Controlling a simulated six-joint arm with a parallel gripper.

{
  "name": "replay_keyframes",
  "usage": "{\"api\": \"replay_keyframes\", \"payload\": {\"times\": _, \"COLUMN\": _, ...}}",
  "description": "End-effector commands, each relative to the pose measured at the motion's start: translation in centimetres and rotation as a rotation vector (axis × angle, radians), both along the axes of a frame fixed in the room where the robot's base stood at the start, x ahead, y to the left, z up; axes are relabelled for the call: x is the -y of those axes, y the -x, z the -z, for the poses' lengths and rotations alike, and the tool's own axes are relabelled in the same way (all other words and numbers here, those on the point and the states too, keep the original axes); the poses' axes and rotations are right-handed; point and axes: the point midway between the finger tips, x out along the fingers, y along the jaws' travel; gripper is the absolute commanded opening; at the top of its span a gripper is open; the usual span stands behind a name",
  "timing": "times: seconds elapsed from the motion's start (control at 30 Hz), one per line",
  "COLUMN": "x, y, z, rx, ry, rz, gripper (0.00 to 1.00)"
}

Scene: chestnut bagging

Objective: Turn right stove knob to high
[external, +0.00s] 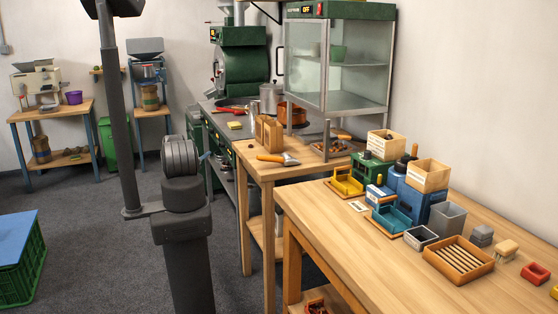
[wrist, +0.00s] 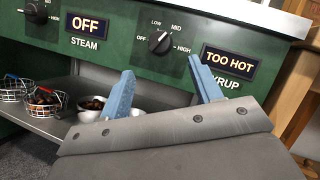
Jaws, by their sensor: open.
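In the wrist view the right stove knob (wrist: 160,42) is black, on a green panel, with OFF, LOW, MID and HIGH marked around it. Its pale mark seems to point up and to the right, toward MID, but it is small. My gripper (wrist: 161,66) is open, its two blue fingers apart on either side below the knob, with nothing between them. Whether a finger touches the panel is unclear. The left stove knob (wrist: 36,11) sits at the top left. In the external view the stove's green front (external: 222,153) is partly hidden by my arm.
Displays read OFF over STEAM (wrist: 87,25) and TOO HOT over SYRUP (wrist: 229,62). A wooden table (external: 262,172) adjoins the stove's right side. A pot (external: 292,112) stands on top.

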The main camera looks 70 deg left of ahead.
Motion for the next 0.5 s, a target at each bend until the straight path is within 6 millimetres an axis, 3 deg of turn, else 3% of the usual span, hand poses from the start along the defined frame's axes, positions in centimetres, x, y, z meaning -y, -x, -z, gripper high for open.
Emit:
{"api": "replay_keyframes", "payload": {"times": 0.2, "x": 1.3, "y": 4.4, "z": 1.9, "rx": 0.001, "ry": 0.002, "rz": -0.003, "gripper": 0.58}}
{"api": "replay_keyframes", "payload": {"times": 0.5, "x": 2.1, "y": 6.8, "z": 2.9, "rx": 0.0, "ry": -0.001, "rz": 0.0, "gripper": 0.58}}
